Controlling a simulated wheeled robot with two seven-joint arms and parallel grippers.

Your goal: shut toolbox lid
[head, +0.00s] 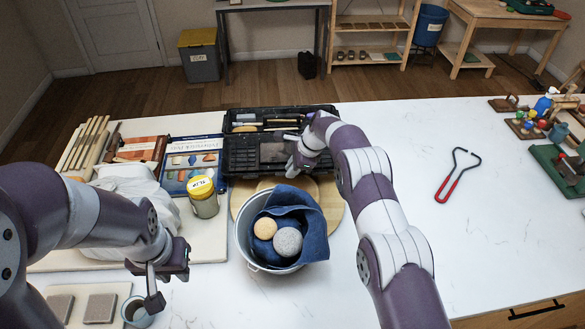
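The black toolbox (238,160) lies open at the back middle of the white table. Its far section holds long tools and a yellowish piece, and a brown flat piece shows in its near section. I cannot tell clearly which section is the lid. My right gripper (294,166) is at the toolbox's right part, over its near section. My arm hides part of that side, and I cannot see whether the fingers touch the box or are closed.
A metal bucket (243,243) with a blue cloth and two balls stands in front of the toolbox, by a round wooden board (333,205). A yellow-lidded jar (203,197) and a book (178,172) are at left. A red-handled tool (447,188) lies right, with clear table around it.

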